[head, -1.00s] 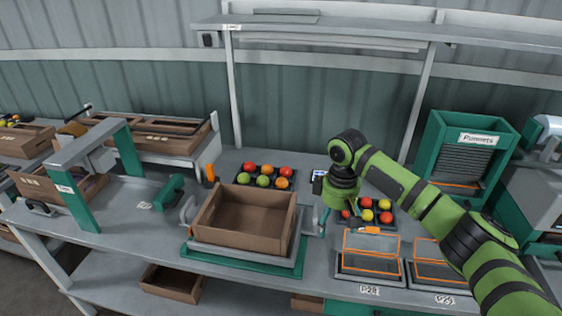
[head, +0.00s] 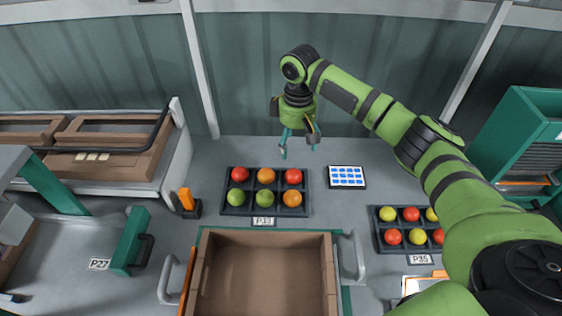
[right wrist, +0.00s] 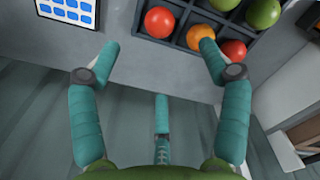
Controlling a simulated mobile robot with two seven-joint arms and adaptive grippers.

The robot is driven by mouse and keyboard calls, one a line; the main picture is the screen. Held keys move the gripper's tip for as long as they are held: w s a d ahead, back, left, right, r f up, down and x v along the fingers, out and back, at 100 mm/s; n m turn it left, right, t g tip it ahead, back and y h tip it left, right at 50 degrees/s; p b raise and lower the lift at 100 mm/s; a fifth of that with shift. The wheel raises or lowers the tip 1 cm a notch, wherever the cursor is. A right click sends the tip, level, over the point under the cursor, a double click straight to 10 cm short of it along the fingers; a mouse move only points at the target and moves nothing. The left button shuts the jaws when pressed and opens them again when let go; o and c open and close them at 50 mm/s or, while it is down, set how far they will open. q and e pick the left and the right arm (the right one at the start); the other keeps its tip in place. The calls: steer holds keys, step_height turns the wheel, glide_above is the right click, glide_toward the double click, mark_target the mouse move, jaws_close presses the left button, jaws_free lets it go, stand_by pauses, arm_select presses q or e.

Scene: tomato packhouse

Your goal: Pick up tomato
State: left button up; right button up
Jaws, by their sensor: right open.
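A dark tray (head: 240,213) labelled P39 stands on the bench and holds several tomatoes. Its back row has a red tomato (head: 240,174), an orange one (head: 265,175) and another red one (head: 293,176). Its front row has two green tomatoes (head: 237,198) and an orange one (head: 292,198). My right gripper (head: 298,152) is open and empty, just behind the tray's right part. In the right wrist view its fingers spread wide, with the back-row red tomato (right wrist: 159,22) and orange tomato (right wrist: 201,32) beyond them. My left gripper is not in view.
An empty brown crate (head: 265,275) stands in front of the tray. A tablet (head: 347,177) lies to the right. A second tray (head: 377,235) of red and yellow tomatoes stands further right. An orange-handled tool (head: 186,200) is left of the tray. The metal wall is close behind.

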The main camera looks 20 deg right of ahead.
steer(key=b, duration=0.3)
glide_above(293, 172)
steer(key=f, duration=0.5)
steer(key=shift+w, duration=0.25)
steer(key=shift+s+f+b, duration=0.6)
steer(key=shift+b, duration=0.3)
steer(key=shift+s+f, duration=0.1)
steer(key=shift+f, duration=0.1)
steer(key=f, duration=0.2)
steer(key=f+p, duration=0.1)
steer(key=f, duration=0.3)
steer(key=shift+w+p, duration=0.3)
steer(key=shift+w, duration=0.05)
steer(key=shift+w+d+f, duration=0.1)
steer(key=shift+w+f, duration=0.05)
steer(key=shift+f, duration=0.4)
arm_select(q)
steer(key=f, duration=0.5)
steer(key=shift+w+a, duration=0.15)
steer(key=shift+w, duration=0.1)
arm_select(e)
steer(key=c, duration=0.9)
